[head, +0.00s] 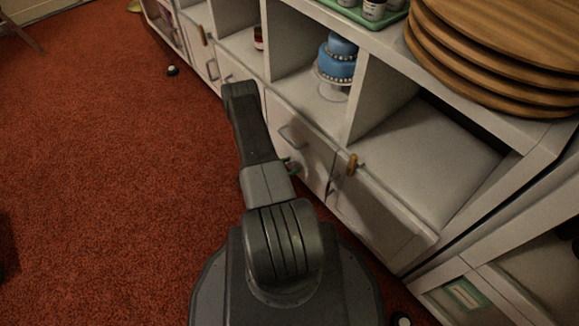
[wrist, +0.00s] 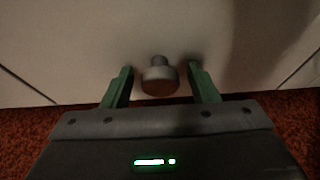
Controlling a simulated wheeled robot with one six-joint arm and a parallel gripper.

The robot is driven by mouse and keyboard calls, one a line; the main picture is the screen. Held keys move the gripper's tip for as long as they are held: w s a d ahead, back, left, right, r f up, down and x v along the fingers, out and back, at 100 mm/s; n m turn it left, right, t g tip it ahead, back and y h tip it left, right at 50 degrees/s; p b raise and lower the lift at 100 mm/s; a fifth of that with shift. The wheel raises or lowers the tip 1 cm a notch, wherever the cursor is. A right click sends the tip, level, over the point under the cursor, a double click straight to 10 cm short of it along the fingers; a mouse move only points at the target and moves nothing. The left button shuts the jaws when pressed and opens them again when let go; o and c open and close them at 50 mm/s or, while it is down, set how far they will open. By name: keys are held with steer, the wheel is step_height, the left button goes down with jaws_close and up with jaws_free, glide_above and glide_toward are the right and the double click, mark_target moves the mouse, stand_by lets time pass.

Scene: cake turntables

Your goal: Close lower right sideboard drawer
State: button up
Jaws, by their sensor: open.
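The white sideboard (head: 395,90) runs diagonally across the head view. Its lower right front (head: 385,212) is a pale panel below an open, empty compartment; I cannot tell for sure how far it stands out. In the wrist view a round grey knob (wrist: 160,80) sticks out from a pale front (wrist: 75,45). My gripper (wrist: 161,72) is open, with one green finger on each side of the knob and visible gaps between.
Wooden boards (head: 490,50) are stacked on the sideboard top beside a green tray (head: 365,12) of jars. A blue cake (head: 337,60) on a stand sits in a middle compartment. Another white cabinet (head: 530,245) stands at right. The red carpet (head: 110,170) at left is mostly clear.

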steer(key=p+v, duration=0.3)
steer(key=v, duration=1)
steer(key=shift+s+a+r, duration=0.2)
steer(key=shift+a, duration=0.1)
steer(key=b+x, duration=0.3)
steer(key=x, duration=1)
steer(key=shift+w+d+f, duration=0.15)
steer(key=shift+d+f, duration=0.05)
steer(key=shift+d, duration=0.05)
steer(key=shift+a, duration=0.1)
